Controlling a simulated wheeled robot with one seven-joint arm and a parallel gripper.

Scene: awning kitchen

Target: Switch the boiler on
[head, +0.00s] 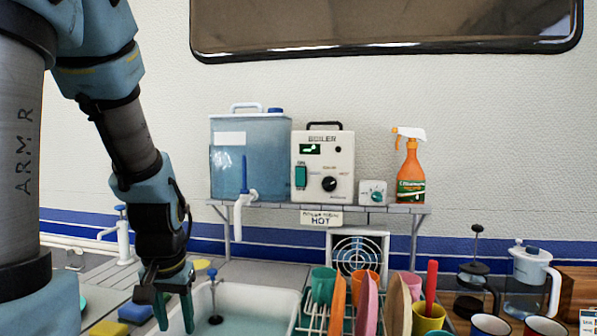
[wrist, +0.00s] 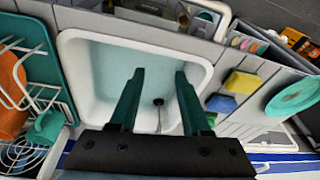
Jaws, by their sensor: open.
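The boiler (head: 323,166) is a cream box with a black handle, standing on a shelf against the wall. Its front has a small green-lit display (head: 310,149), a teal rocker switch (head: 301,177) at the left and a black dial (head: 329,184) at the right. I cannot tell which way the switch is set. My gripper (head: 174,312) hangs low over the sink, left of and below the boiler, apart from it. In the wrist view its two teal fingers (wrist: 157,88) are spread with nothing between them, pointing over the sink. The boiler is not in the wrist view.
A water tank (head: 250,160) with a tap stands left of the boiler. A small timer box (head: 373,192) and an orange spray bottle (head: 410,170) stand to its right. Below are the sink (head: 255,300), a dish rack with cups and plates, a fan (head: 359,252) and a jug (head: 530,275).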

